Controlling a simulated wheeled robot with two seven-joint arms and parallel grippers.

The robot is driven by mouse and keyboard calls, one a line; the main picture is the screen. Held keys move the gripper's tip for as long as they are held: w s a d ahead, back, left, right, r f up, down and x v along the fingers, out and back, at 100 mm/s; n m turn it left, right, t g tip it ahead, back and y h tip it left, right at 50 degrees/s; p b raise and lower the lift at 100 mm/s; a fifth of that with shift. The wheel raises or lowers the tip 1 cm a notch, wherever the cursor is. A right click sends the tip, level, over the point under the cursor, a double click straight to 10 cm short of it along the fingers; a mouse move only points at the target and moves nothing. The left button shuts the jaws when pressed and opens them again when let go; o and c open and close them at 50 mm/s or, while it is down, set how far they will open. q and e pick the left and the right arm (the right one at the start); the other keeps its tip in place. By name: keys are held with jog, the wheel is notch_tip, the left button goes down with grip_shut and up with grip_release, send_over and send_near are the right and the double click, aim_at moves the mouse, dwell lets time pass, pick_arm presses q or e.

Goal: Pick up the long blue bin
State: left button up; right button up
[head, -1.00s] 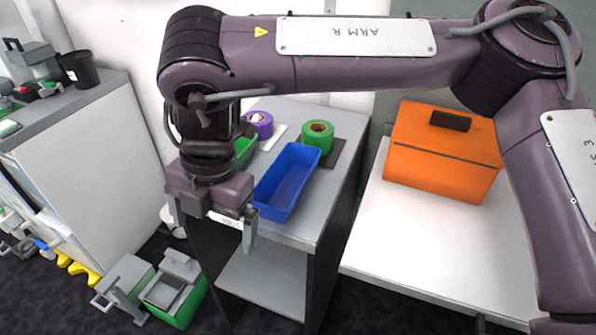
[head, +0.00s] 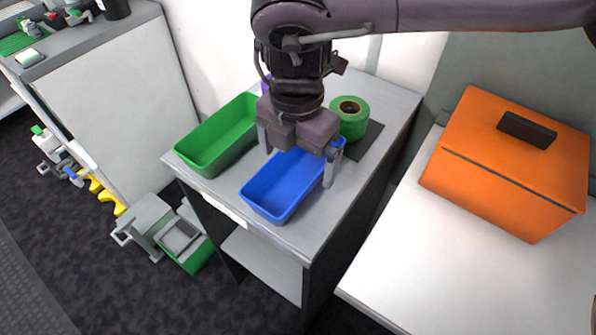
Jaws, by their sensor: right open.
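The long blue bin (head: 278,190) sits on the grey top of a narrow shelf unit, beside a green bin (head: 215,140). It looks empty, and its far end is partly hidden by my gripper. My right gripper (head: 299,166) hangs over the blue bin with its fingers pointing down. The jaws are open, one finger towards the left side of the bin and one towards the right. I cannot tell whether either finger touches the bin. My left gripper is not in view.
A green tape roll (head: 350,117) on a dark mat stands behind the bin. A purple roll is mostly hidden behind my arm. An orange box (head: 508,165) sits on a white bench (head: 440,260) at the right. Grey and green equipment (head: 165,235) stands on the floor at left.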

aim_at(297, 184)
notch_tip(297, 184, down, 4)
jog(key=shift+a+f, duration=0.1)
jog(key=shift+f, duration=0.15)
jog(key=shift+c, duration=0.2)
jog(key=shift+w, duration=0.1)
jog(key=c, duration=1)
jog(key=shift+c, duration=0.2)
